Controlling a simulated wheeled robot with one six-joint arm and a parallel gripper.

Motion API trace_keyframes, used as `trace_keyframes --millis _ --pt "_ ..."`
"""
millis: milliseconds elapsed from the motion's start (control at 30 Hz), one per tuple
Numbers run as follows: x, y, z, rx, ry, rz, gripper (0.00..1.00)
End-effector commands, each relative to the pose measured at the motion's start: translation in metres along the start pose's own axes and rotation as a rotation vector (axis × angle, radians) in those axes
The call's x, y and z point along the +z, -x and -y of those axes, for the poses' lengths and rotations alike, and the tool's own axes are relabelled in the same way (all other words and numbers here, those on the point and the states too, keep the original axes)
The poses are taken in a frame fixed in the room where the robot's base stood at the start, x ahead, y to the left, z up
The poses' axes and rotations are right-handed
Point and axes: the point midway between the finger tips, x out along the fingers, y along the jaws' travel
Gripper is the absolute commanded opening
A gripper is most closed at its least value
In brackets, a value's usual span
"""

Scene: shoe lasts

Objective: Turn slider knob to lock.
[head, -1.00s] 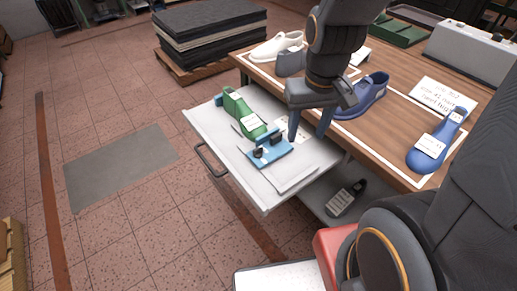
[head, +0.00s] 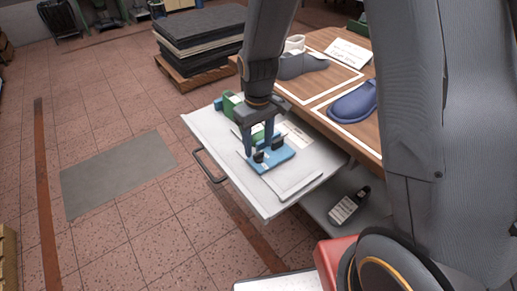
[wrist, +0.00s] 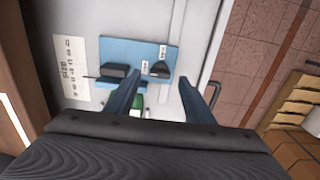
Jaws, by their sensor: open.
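A blue plate (head: 283,160) lies on the white pulled-out drawer tray. It carries a small dark slider knob (head: 258,157) at its front left end and a black block (head: 277,142) towards the card. In the wrist view the knob (wrist: 160,69) sits between two small white labels (wrist: 162,51), whose text is too small to read. The black block (wrist: 115,71) with a thin rod is left of it. My gripper (head: 259,149) is open and empty, pointing down over the plate. In the wrist view its fingertips (wrist: 158,78) lie either side of the knob; contact cannot be told.
The drawer tray (head: 215,130) has a dark handle (head: 208,166) at its front. A green shoe last (head: 231,103) lies behind my gripper, partly hidden. A written card (head: 298,133) lies beside the plate. The wooden bench (head: 325,98) holds a blue last (head: 354,103). Floor at left is open.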

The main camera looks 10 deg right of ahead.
Motion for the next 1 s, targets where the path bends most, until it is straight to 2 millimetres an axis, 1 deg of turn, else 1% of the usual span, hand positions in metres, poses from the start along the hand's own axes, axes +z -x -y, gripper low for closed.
trace_keyframes --millis 33,100,300,633,867,900,1000 --pt "0.002 -0.007 0.0 -0.001 0.0 0.004 0.48" --pt "0.001 -0.015 0.0 -0.001 -0.001 0.003 0.48" --pt "0.001 -0.03 0.0 0.0 -0.001 0.002 0.48" --pt "0.0 -0.032 0.0 0.0 -0.001 -0.001 0.48" --pt "0.0 -0.032 0.0 0.0 -0.001 -0.001 0.1" --pt "0.0 -0.032 0.0 0.0 -0.001 -0.001 0.07" --pt "0.0 -0.032 0.0 0.0 -0.004 -0.001 0.07"
